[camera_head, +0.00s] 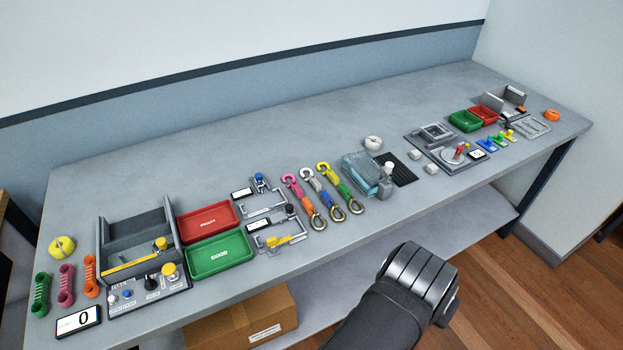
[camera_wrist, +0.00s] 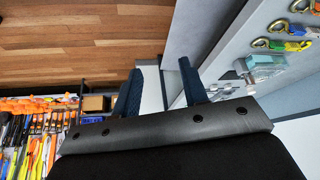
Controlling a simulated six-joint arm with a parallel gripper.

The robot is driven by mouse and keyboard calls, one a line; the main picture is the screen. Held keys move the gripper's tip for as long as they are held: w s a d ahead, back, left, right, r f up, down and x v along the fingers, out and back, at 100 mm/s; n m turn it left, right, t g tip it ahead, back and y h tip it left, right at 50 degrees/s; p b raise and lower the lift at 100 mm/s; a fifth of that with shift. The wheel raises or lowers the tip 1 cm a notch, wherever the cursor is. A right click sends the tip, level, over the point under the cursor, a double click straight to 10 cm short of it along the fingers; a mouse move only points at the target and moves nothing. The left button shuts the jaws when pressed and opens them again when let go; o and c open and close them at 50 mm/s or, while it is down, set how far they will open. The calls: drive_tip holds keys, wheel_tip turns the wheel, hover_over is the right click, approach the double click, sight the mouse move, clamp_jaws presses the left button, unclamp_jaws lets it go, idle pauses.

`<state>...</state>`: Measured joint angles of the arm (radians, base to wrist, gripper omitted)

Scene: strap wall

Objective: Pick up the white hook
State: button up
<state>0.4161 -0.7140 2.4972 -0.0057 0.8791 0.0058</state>
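The white hook (camera_head: 307,174) lies on the bench in the head view, at the far end of a blue strap with a metal hook at its near end. It is the middle of three hook straps, between a pink hook (camera_head: 290,178) and a yellow hook (camera_head: 323,170). In the wrist view, metal hook ends (camera_wrist: 262,43) show at the upper right; the white hook is not clearly visible there. My gripper (camera_wrist: 160,82) is open and empty, its two dark blue fingers apart. It is off the bench's front edge, right of and nearer than the hooks; its fingers are hidden in the head view.
Left of the hooks are latch fixtures (camera_head: 267,204), red (camera_head: 208,220) and green (camera_head: 219,256) trays. Right of them is a clear teal box (camera_head: 362,172) beside a black mat (camera_head: 398,169). The bench's back strip (camera_head: 240,130) is clear. A cardboard box (camera_head: 243,318) sits on the shelf below.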

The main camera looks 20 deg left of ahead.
drive_tip(key=w+d+r+n+t+h, duration=0.1)
drive_tip(key=w+d+r+h, duration=0.3)
drive_tip(key=w+d+r, duration=1.1)
drive_tip(key=w+d+n, duration=0.1)
drive_tip(key=w+n, duration=0.1)
drive_tip(key=w, duration=0.4)
drive_tip(key=w+a+f+n+y, duration=0.2)
drive_tip(key=w+a+n+y, duration=0.1)
drive_tip(key=w+a, duration=0.7)
drive_tip(key=n+g+y, duration=0.3)
drive_tip(key=n+g, duration=0.3)
drive_tip(key=n, duration=0.2)
hover_over(315, 180)
drive_tip(key=f, duration=1.4)
drive_tip(key=w+f, duration=0.1)
drive_tip(key=f, duration=0.5)
drive_tip(key=shift+d+f, duration=0.1)
drive_tip(key=shift+f, duration=0.3)
drive_tip(key=shift+s+f, duration=0.25)
drive_tip(key=shift+f, duration=1.2)
drive_tip(key=shift+s+f, duration=0.2)
drive_tip(key=shift+f, duration=1.25)
clamp_jaws()
